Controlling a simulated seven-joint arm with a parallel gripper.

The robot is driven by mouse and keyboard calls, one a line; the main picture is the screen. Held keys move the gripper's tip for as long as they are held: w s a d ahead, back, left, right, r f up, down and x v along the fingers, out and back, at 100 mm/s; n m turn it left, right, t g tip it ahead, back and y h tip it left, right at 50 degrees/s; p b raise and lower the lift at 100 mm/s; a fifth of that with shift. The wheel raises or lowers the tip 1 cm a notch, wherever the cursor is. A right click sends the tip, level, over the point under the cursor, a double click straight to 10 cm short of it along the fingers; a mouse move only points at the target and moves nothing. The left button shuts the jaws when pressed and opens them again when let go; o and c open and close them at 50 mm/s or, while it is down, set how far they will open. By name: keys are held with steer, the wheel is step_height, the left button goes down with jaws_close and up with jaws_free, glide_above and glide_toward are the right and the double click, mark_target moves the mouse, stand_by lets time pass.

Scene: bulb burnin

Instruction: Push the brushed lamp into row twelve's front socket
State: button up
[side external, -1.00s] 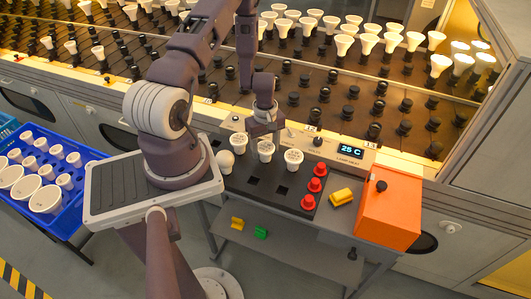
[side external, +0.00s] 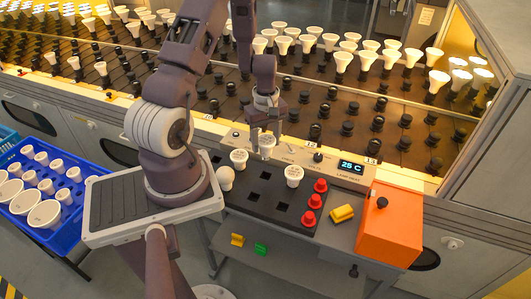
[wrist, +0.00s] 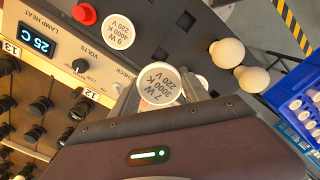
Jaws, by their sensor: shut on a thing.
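My gripper (side external: 267,132) is shut on a white reflector lamp (side external: 266,147), held upright just above the dark lamp tray. In the wrist view this lamp (wrist: 160,85) has a round white face marked 7 W, 3000 K, 220 V, between the fingers. Its base is hidden there; I cannot make out a brushed finish. Row twelve's number tag (side external: 315,142) is on the ledge behind and right of my gripper. The black front socket (side external: 318,130) of that row looks empty; it also shows near the 12 tag in the wrist view (wrist: 80,110).
A frosted bulb (side external: 225,178), red caps (side external: 315,201), an orange box (side external: 390,225) and the heater panel (side external: 345,172) are close. Lit lamps fill the back rows.

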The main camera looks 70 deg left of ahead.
steer(key=w+a+n, duration=0.2)
steer(key=w+a, duration=0.9)
steer(key=a, duration=0.2)
steer(key=w+d+r+m, duration=0.1)
steer(key=w+r, duration=0.2)
steer(key=w, duration=0.4)
steer(key=w+d+r+m, duration=0.1)
steer(key=w+d+r, duration=0.1)
steer(key=w, duration=0.4)
steer(key=shift+a+f, duration=0.1)
steer(key=shift+f, duration=1.95)
steer(key=shift+f, duration=0.2)
steer(key=shift+f, duration=1.75)
steer(key=o, duration=1.5)
steer(key=shift+w, duration=0.1)
steer(key=shift+c, duration=0.2)
